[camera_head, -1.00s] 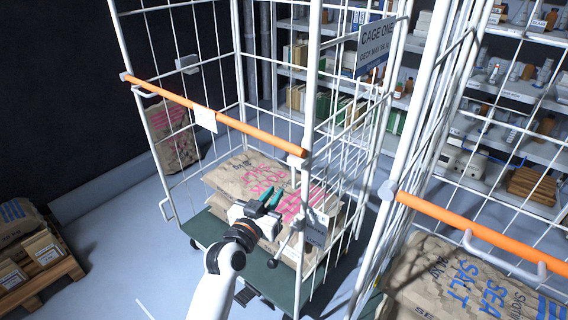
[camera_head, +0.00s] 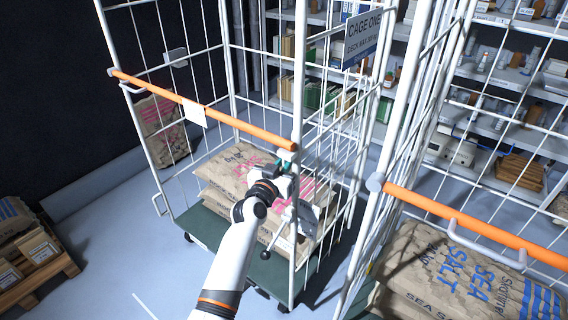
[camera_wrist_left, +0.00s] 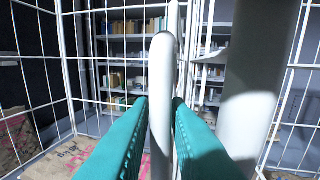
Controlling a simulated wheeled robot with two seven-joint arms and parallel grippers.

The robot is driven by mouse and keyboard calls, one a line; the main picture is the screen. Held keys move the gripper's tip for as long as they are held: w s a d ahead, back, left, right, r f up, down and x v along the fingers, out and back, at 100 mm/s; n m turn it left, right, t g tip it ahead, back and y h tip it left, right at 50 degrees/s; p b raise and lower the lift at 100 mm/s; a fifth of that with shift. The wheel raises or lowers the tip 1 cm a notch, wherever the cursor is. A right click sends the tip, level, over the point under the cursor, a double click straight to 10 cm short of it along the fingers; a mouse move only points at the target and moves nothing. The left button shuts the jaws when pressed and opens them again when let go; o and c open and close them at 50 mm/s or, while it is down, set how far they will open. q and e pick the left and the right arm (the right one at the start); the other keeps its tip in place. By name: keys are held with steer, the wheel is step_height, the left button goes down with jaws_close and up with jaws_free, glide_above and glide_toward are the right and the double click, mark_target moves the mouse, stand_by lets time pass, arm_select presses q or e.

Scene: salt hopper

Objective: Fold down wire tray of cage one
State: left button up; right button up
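Cage one is a white wire roll cage with a "CAGE ONE" sign (camera_head: 363,38) on its right side. An orange bar (camera_head: 228,122) spans its open front. I cannot clearly tell the wire tray from the cage's mesh sides. My left gripper (camera_head: 284,163) is at the cage's right front post (camera_head: 298,80), just below the bar's right end. In the left wrist view its teal fingers (camera_wrist_left: 160,102) are apart, with a rounded white bar (camera_wrist_left: 162,60) in line with the gap between them. Contact cannot be told. My right gripper is not in view.
Printed sacks (camera_head: 235,175) lie on the cage's green deck (camera_head: 205,228). A second cage with an orange bar (camera_head: 470,222) and a sea salt sack (camera_head: 450,275) stands close on the right. A pallet with boxes (camera_head: 38,248) is at far left. Floor between is clear.

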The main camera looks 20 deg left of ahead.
arm_select(q)
steer(key=c, duration=0.3)
jaws_close()
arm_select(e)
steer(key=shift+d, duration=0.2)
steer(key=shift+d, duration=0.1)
